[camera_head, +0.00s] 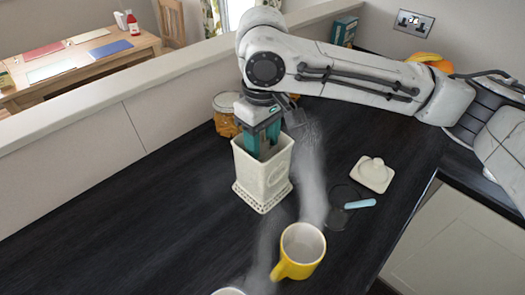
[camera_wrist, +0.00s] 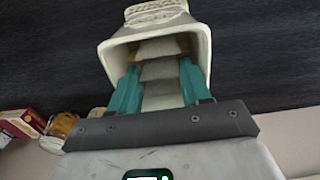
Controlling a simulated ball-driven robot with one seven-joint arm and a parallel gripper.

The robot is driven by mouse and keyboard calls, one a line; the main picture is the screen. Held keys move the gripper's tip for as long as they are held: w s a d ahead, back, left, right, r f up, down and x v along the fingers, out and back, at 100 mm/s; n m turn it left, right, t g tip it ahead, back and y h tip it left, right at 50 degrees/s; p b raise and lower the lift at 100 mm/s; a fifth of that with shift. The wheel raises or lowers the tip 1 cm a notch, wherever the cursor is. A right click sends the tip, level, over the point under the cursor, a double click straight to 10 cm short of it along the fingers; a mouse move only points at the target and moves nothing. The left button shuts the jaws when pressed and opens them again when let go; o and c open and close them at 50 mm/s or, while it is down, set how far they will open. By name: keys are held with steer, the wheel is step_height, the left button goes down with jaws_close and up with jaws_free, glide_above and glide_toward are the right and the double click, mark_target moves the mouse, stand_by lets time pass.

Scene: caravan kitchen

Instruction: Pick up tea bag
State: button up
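A white square canister (camera_head: 263,180) with an openwork base stands upright on the dark worktop. My gripper (camera_head: 264,140) points down into its open top, with the lower part of the fingers hidden by the canister walls. In the wrist view the canister (camera_wrist: 203,45) shows its open mouth, with several pale grey-brown tea bags (camera_wrist: 162,70) stacked inside. The two teal fingers of my gripper (camera_wrist: 160,75) are apart, one on each side of the tea bags. I cannot tell whether they touch a bag.
A square white lid (camera_head: 373,174) lies to the right, near a dark round item with a light-blue handle (camera_head: 359,204). A yellow mug (camera_head: 302,246) stands in front. A jar (camera_head: 226,113) stands behind the canister. The worktop at left is clear.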

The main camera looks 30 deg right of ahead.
mark_target(263, 143)
steer(key=c, duration=0.3)
step_height(263, 143, up, 10)
steer(key=shift+r, duration=0.1)
steer(key=shift+c, duration=0.2)
stand_by(0.4)
